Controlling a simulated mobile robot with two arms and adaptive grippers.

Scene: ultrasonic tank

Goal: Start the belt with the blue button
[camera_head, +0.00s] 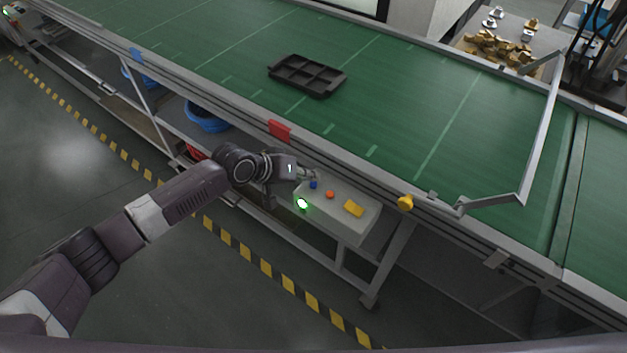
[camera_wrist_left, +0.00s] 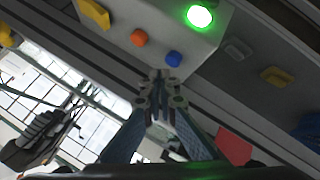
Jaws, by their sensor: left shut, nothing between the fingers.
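The blue button (camera_head: 313,184) sits on the grey control box (camera_head: 345,222) at the near side of the conveyor belt. It also shows in the left wrist view (camera_wrist_left: 174,58). My left gripper (camera_head: 311,175) is shut and empty, its tips close to the blue button; whether they touch it I cannot tell. In the left wrist view the closed fingertips (camera_wrist_left: 160,78) point toward the button, just below it in the picture. The green belt (camera_head: 225,60) carries a black compartment tray (camera_head: 307,76). My right gripper is not in view.
The box also holds a lit green button (camera_head: 302,204), an orange button (camera_head: 329,194) and a yellow piece (camera_head: 353,208). A yellow knob (camera_head: 405,202) and a red piece (camera_head: 279,129) sit on the belt's side rail. Blue bins (camera_head: 207,118) stand beneath the belt.

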